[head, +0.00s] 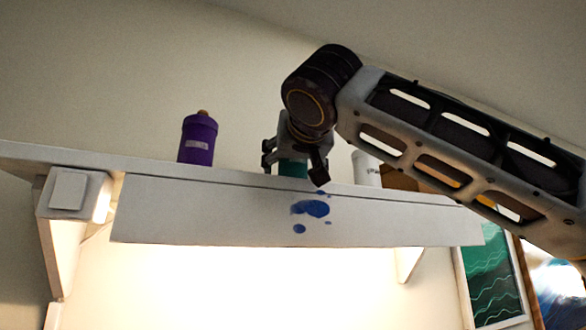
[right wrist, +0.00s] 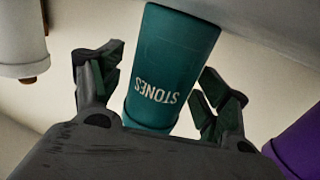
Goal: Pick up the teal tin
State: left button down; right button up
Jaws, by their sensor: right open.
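The teal tin (head: 292,169) stands on the white shelf, partly hidden behind my right gripper (head: 294,162). In the right wrist view the teal tin (right wrist: 180,50) shows upside down, with the word STONES on it in white. It is between the two dark fingers of my right gripper (right wrist: 165,75). The fingers are spread, one on each side of the tin, and a gap shows on both sides. My left gripper is not in view.
The white shelf (head: 150,210) has blue stains on its front. A purple bottle (head: 198,140) with a cork-coloured top stands left of the tin; it also shows in the right wrist view (right wrist: 300,145). A white container (head: 366,169) stands right of it, partly hidden by my arm.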

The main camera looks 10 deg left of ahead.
jog(key=shift+c, duration=0.3)
jog(key=c, duration=1.1)
jog(key=shift+r, duration=0.2)
jog(key=shift+r, duration=4.8)
